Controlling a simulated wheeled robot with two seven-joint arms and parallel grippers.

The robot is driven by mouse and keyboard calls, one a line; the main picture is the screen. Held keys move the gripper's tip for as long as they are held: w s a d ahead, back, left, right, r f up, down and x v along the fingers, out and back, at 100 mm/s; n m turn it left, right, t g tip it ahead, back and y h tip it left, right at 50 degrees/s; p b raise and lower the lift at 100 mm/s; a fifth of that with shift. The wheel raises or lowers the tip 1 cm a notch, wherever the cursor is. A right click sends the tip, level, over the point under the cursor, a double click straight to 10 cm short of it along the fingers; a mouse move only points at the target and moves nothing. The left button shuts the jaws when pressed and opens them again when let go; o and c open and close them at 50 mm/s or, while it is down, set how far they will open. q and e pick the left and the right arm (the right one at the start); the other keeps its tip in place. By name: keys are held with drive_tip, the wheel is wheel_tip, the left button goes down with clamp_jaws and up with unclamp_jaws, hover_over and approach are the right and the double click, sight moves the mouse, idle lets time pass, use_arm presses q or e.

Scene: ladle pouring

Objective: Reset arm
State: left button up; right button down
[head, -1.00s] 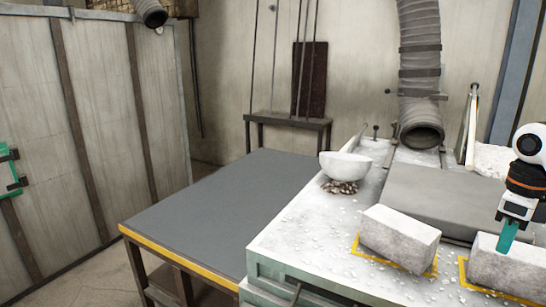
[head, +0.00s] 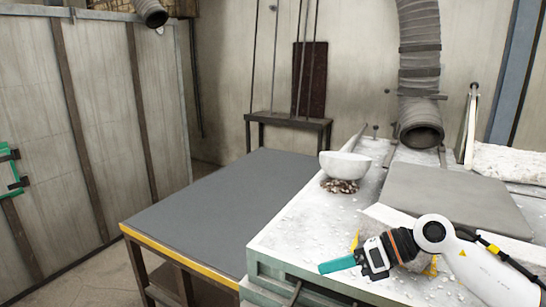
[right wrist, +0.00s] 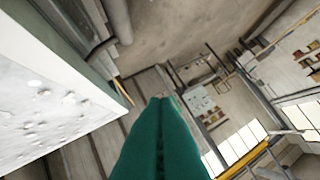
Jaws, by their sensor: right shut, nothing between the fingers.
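My right gripper (head: 337,266) has teal fingers and is shut with nothing between them. In the head view it points left above the front part of the white workbench (head: 290,225), and my arm comes in from the right. The shut fingers also fill the lower middle of the right wrist view (right wrist: 160,135). A white ladle bowl (head: 345,164) rests on a small heap of stones on the bench. A pale block (head: 385,215) is mostly hidden behind my right arm.
A dark grey table (head: 220,205) with a yellow front edge stands left of the bench, its top clear. A flat grey slab (head: 450,195) lies on the bench. A ribbed duct (head: 420,60) hangs behind. A metal partition (head: 90,120) stands at the left.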

drive_tip(key=s+a+r+m+t+y, duration=0.2)
drive_tip(key=a+r+m+t+y, duration=0.3)
drive_tip(key=a+m+t+y, duration=0.3)
drive_tip(key=d+f+m+t+h, duration=0.5)
drive_tip(key=m+h, duration=0.3)
drive_tip(key=m, duration=0.4)
drive_tip(key=d+f+m+t+h, duration=0.3)
drive_tip(key=d+f+m+h, duration=0.4)
drive_tip(key=m, duration=0.6)
drive_tip(key=s+d+f+m+g+h, duration=0.4)
drive_tip(key=s+f+m+g+h, duration=0.25)
drive_tip(key=s+f, duration=0.4)
drive_tip(key=s+f+m+g+y, duration=0.15)
drive_tip(key=s+f+g, duration=0.25)
drive_tip(key=s, duration=0.4)
drive_tip(key=s+f+m+g, duration=0.2)
drive_tip(key=s+f+g, duration=0.25)
drive_tip(key=s, duration=0.35)
wheel_tip(320, 180, down, 29)
drive_tip(key=s+d+g, duration=0.1)
drive_tip(key=s, duration=0.1)
drive_tip(key=s+d+f+g, duration=0.1)
drive_tip(key=s+d+f, duration=0.1)
drive_tip(key=s+f, duration=1.2)
drive_tip(key=shift+s+d+f+b, duration=0.15)
drive_tip(key=shift+s+d+b, duration=0.25)
drive_tip(key=shift+s, duration=0.5)
